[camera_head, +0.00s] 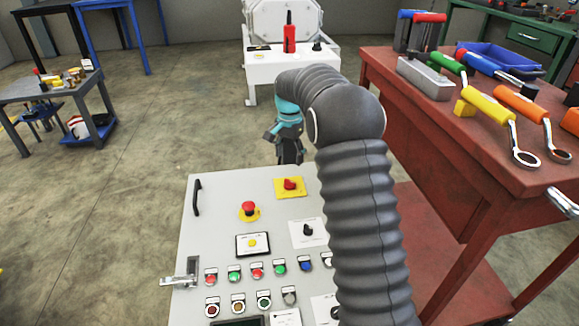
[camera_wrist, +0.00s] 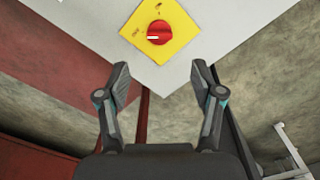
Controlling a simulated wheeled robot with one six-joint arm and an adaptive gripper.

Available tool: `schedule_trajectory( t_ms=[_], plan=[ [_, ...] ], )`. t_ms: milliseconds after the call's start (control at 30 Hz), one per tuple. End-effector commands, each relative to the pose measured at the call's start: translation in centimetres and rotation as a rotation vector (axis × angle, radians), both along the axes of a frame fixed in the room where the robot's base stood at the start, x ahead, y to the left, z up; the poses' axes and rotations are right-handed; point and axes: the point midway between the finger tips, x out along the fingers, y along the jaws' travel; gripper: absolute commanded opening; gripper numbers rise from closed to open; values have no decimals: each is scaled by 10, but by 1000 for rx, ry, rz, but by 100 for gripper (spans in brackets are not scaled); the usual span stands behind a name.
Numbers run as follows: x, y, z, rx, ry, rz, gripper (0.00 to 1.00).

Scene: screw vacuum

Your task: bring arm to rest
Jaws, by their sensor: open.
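My arm, in a dark ribbed sleeve, rises in front of the body camera and bends over at the top. My gripper (camera_head: 287,160) hangs near the far edge of a light grey control panel (camera_head: 222,195). In the wrist view my gripper (camera_wrist: 161,80) has its two fingers spread wide with nothing between them. A red rotary switch on a yellow plate (camera_wrist: 159,33) lies just beyond the fingertips, apart from them. The same red switch (camera_head: 290,185) shows in the body view at the panel's far right. My arm hides part of the panel's right side.
A red workbench (camera_head: 425,150) with wrenches and other tools stands close on the right. A white machine with a red handle (camera_head: 290,40) stands at the back. A small grey table (camera_head: 30,92) is at the left. The concrete floor left of the panel is clear.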

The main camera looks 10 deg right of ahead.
Motion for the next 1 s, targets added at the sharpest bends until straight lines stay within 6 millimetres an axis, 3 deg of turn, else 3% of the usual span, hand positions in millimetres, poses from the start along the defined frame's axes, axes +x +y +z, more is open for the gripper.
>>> schedule_trajectory(
  t_ms=[200, 567, 733, 900, 1000],
  plan=[
    [0, 0, 15, 0, 0, 0, 67],
    [0, 0, 16, 0, 0, 6, 67],
    [4, 0, 16, 0, -18, 86, 67],
    [-14, 0, -17, 1, 18, 241, 67],
    [-33, -1, -22, 3, 30, 313, 67]
  ],
)
